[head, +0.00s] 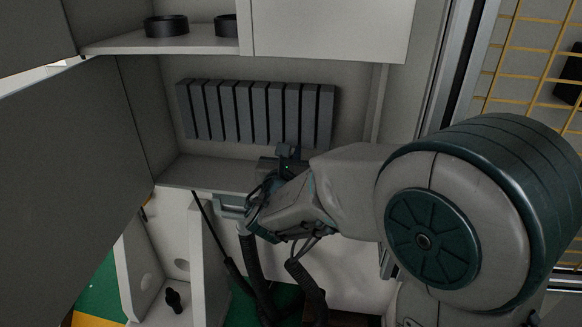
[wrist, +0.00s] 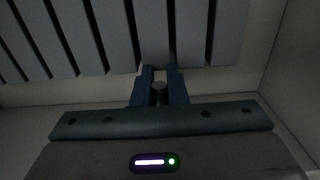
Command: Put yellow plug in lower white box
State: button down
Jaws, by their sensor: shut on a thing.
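My gripper (head: 285,155) reaches into the open white compartment (head: 190,173), in front of a row of grey upright slats (head: 255,112). In the wrist view the two blue fingers (wrist: 160,75) are close together, with a small grey round piece (wrist: 159,87) between them. Its colour looks grey in the dim light, and most of it is hidden. The fingertips overlap the lower ends of the slats in that view; I cannot tell whether they touch. I see no clearly yellow plug in either view. I cannot tell for sure which part is the lower white box.
Two black rings (head: 166,26) stand on the shelf above. Below the compartment are white upright panels (head: 150,262), a small black knob-like object (head: 173,300) and dark hoses. A grey panel (head: 70,190) bounds the left; yellow wire mesh (head: 520,60) is at the right.

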jog(key=shift+f, duration=1.25)
jog(key=shift+f+b, duration=0.2)
jog(key=shift+b, duration=0.2)
jog(key=c, duration=1.4)
grip_release()
jog(key=shift+c, duration=0.2)
jog(key=shift+r, duration=0.2)
jog(key=shift+s+p, duration=0.25)
jog(key=shift+p, duration=0.05)
jog(key=s+p, duration=0.1)
jog(key=s, duration=1)
jog(key=shift+s+a, duration=0.2)
jog(key=shift+a, duration=0.25)
